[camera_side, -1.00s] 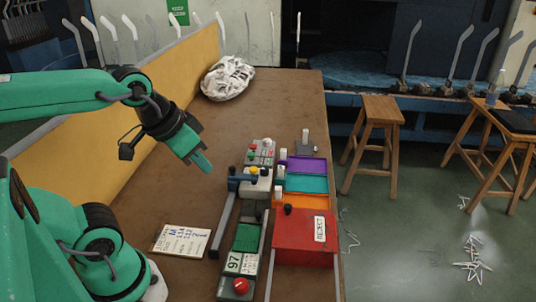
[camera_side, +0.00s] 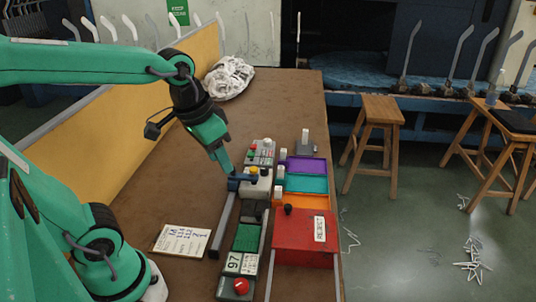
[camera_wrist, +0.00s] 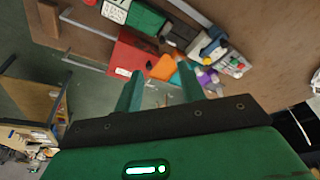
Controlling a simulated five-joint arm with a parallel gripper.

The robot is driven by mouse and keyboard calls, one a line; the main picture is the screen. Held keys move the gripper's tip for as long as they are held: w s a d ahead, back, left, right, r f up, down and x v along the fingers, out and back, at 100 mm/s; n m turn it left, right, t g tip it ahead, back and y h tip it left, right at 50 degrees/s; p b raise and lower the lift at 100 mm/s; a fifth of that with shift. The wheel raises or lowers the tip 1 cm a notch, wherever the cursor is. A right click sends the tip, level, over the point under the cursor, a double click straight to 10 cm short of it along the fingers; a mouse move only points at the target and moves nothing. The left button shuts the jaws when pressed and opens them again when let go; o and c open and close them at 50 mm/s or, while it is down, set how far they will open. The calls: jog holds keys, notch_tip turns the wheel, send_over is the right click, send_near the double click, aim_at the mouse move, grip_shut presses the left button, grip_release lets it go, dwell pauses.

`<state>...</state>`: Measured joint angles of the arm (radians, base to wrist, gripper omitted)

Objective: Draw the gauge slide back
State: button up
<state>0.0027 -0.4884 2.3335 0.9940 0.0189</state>
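A dark blue slide (camera_side: 241,179) with a dark knob sits at the left of a pale grey block (camera_side: 258,187) with a yellow top button. I take it to be the gauge slide. It also shows as a blue part (camera_wrist: 213,33) in the wrist view. My gripper (camera_side: 228,168) points down at the slide's left end, and its tips overlap the knob in the side view; contact cannot be told. In the wrist view my gripper (camera_wrist: 162,84) has its two fingers apart with nothing between them. The slide lies beyond them, up and to the right.
A red reject box (camera_side: 304,240), an orange tray (camera_side: 300,201), a teal tray (camera_side: 306,184) and a purple tray (camera_side: 304,164) line the table's right side. A panel with buttons (camera_side: 262,150) stands behind the block. A written card (camera_side: 182,240) lies left.

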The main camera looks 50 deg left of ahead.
jog(key=w+f+g, duration=0.4)
jog(key=w, duration=0.4)
jog(key=m+g, duration=0.1)
jog(key=g, duration=0.3)
send_near(259, 213)
jog(key=shift+s+d, duration=0.1)
jog(key=shift+d, duration=0.05)
jog(key=shift+f, duration=0.15)
jog(key=shift+x, duration=3.8)
grip_shut()
